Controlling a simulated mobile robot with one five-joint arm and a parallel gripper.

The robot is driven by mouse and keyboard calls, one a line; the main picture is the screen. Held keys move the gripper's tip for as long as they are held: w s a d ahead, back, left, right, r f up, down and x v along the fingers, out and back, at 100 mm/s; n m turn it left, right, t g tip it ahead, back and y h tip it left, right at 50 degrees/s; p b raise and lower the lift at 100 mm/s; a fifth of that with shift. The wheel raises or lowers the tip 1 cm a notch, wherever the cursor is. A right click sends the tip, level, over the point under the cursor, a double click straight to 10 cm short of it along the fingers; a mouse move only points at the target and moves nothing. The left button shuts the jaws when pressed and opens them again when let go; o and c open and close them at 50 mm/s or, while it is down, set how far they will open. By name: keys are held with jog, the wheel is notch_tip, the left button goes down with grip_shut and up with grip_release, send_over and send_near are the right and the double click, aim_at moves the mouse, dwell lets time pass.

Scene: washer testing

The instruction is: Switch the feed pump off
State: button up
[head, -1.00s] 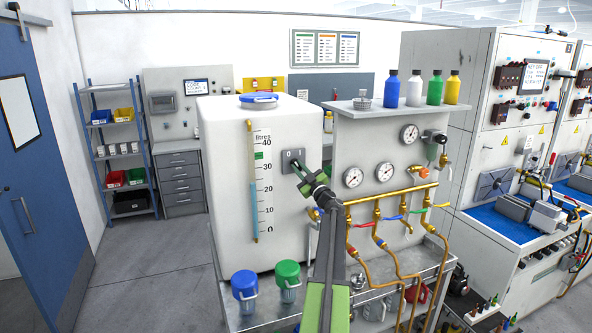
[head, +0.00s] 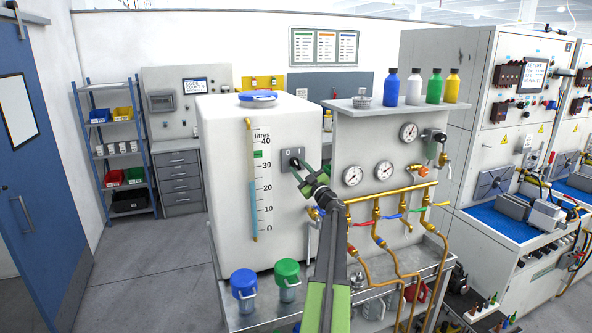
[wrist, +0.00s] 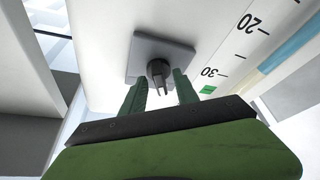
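The feed pump switch is a dark rotary knob (wrist: 159,74) on a grey square plate (wrist: 148,53), fixed to the front of the white tank (head: 222,150). The plate also shows in the head view (head: 293,153), partly covered by my gripper (head: 298,174). In the wrist view my gripper (wrist: 160,88) is open. Its two green fingers stand on either side of the knob's lower part, with gaps visible between them and the knob.
A litre scale (head: 261,180) with a blue column runs down the tank left of the switch. Gauges and brass pipes (head: 390,193) with coloured valve levers stand close on the right. Blue and green lidded containers (head: 287,269) sit below on the tray, left of my arm.

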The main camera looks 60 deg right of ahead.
jog(key=b+v, duration=0.5)
jog(key=v, duration=1.1)
jog(key=shift+s, duration=0.2)
